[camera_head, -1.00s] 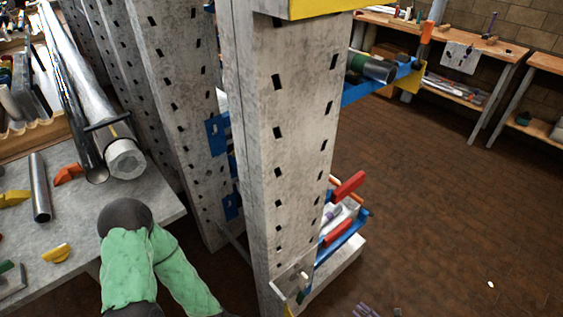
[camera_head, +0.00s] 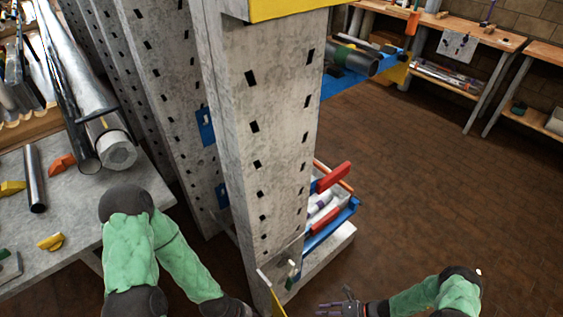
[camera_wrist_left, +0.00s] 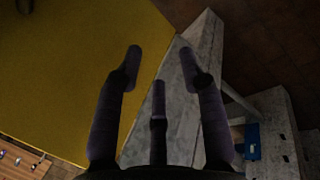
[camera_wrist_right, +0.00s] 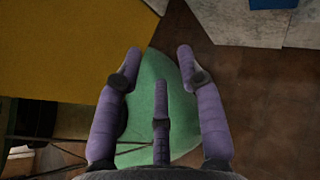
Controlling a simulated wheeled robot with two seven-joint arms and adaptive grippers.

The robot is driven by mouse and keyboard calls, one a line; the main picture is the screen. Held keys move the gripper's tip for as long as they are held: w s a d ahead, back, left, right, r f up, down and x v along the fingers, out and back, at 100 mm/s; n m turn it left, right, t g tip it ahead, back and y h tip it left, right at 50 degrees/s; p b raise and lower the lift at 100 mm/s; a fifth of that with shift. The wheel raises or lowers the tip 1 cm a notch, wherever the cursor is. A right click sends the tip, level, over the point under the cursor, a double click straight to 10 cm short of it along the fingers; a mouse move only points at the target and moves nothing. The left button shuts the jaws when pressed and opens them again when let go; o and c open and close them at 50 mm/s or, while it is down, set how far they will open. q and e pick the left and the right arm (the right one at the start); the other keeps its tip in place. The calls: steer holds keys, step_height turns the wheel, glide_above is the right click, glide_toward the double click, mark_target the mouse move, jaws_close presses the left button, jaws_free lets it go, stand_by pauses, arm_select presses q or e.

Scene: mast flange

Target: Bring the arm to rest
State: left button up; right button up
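My left arm, in a green sleeve with dark joints, reaches down from the left in the head view, its wrist at the lower edge beside the grey rack post (camera_head: 262,130). Its fingers are out of the head view. In the left wrist view the left gripper (camera_wrist_left: 161,54) has its fingers apart with nothing between them, before a yellow surface (camera_wrist_left: 60,70) and a grey beam. My right gripper (camera_head: 330,307) is low in the head view, right of the post's foot. In the right wrist view the right gripper (camera_wrist_right: 159,54) is spread and empty, with something green behind it.
A grey table (camera_head: 70,205) at left holds pipes and yellow and orange pieces. A blue arm on the rack carries a dark cylinder (camera_head: 352,60). A blue tray (camera_head: 335,228) with red-handled items sits low by the post. Workbenches (camera_head: 480,30) stand behind; the brown floor at right is open.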

steer(key=s+a+r+n+h+p, duration=0.2)
steer(key=s+a+r+n+h, duration=0.1)
steer(key=r+n, duration=0.6)
steer(key=s+a+r+n+g+h+p, duration=0.1)
steer(key=s+a+r+n+h+p, duration=0.1)
steer(key=r+n+h, duration=0.3)
step_height(320, 180, up, 4)
steer(key=s+a+n, duration=0.1)
steer(key=n, duration=0.4)
steer(key=shift+s+a+r+h+p, duration=0.2)
steer(key=shift+s+a+h+p, duration=0.1)
steer(key=shift+s+h, duration=0.1)
steer(key=shift+r, duration=0.1)
